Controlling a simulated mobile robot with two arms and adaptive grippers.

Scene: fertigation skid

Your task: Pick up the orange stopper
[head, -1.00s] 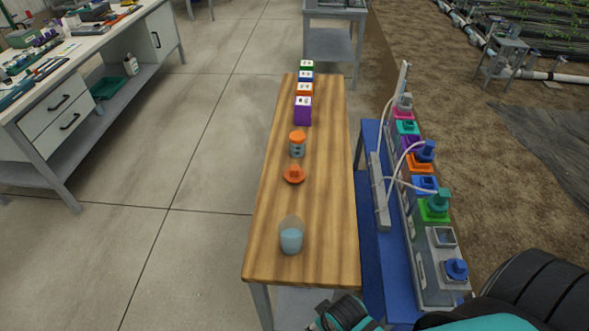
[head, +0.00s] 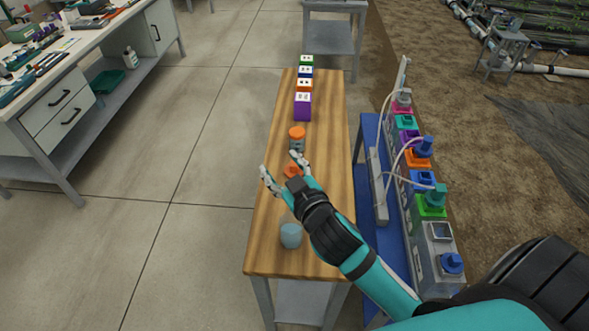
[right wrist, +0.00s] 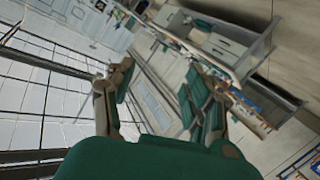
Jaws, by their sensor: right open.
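The orange stopper (head: 292,171) lies on the wooden table (head: 270,235), partly hidden behind my right gripper in the head view. My right gripper (head: 281,164) is open, with its fingers spread above the table beside and over the stopper; the height between them is hard to tell. In the right wrist view the open fingers (right wrist: 163,78) have nothing between them, and the stopper does not show there. My left gripper is in neither view.
A jar with an orange lid (head: 297,134) stands just behind the stopper. A beaker of blue liquid (head: 290,236) stands in front, close under my right arm. A purple box (head: 303,107) and other labelled boxes stand farther back. A blue bench (head: 369,220) with coloured units is at right.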

